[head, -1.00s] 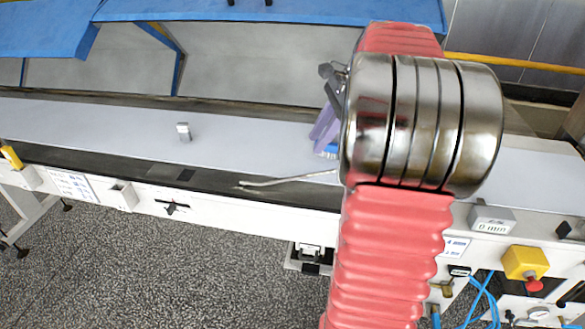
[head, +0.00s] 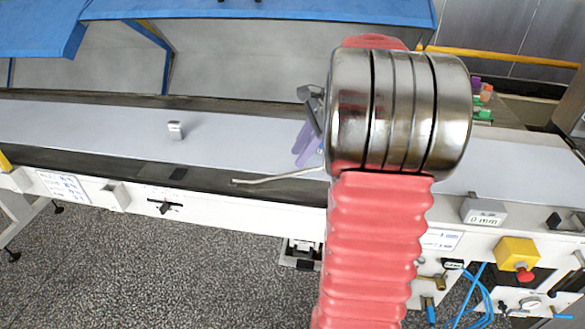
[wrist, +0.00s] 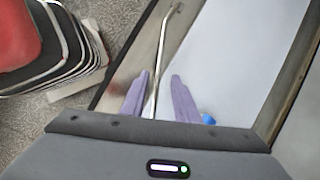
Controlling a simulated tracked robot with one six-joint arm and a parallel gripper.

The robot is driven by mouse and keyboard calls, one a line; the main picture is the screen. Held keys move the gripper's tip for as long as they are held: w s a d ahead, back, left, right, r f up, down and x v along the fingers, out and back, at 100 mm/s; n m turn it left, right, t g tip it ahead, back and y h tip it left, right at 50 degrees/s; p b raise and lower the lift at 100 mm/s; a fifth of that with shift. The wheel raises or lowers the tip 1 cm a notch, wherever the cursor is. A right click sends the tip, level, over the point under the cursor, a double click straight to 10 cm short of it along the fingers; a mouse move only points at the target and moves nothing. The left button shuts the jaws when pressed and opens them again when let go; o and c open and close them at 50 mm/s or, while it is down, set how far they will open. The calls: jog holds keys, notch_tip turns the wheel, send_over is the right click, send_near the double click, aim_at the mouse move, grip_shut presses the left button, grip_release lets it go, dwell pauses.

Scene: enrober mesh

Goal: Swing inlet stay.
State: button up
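The inlet stay appears to be the thin bent metal rod (head: 275,179) along the dark near edge of the conveyor. It runs lengthwise through the wrist view (wrist: 163,50), its hooked end at the top. My gripper (wrist: 160,75) is open, its two purple fingers apart. In the wrist view the rod passes between the fingers, closer to the left one; I cannot tell whether it touches or how far below it lies. In the head view my gripper (head: 308,146) is over the belt just behind the rod, partly hidden by my arm, which also covers the rod's right end.
The pale belt (head: 80,123) is mostly clear, with a small metal block (head: 175,130). Blue hood panels (head: 290,10) hang behind. On the front rail are a 0 mm display (head: 484,211) and a yellow box with a red button (head: 517,254). A blue spot (wrist: 208,119) shows beside the right finger.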

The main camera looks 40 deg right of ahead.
aim_at(291, 173)
jog(key=x, duration=0.7)
jog(key=shift+c, duration=0.5)
grip_shut()
dwell(0.8)
jog(key=shift+d, duration=0.3)
jog(key=shift+a+r, duration=0.1)
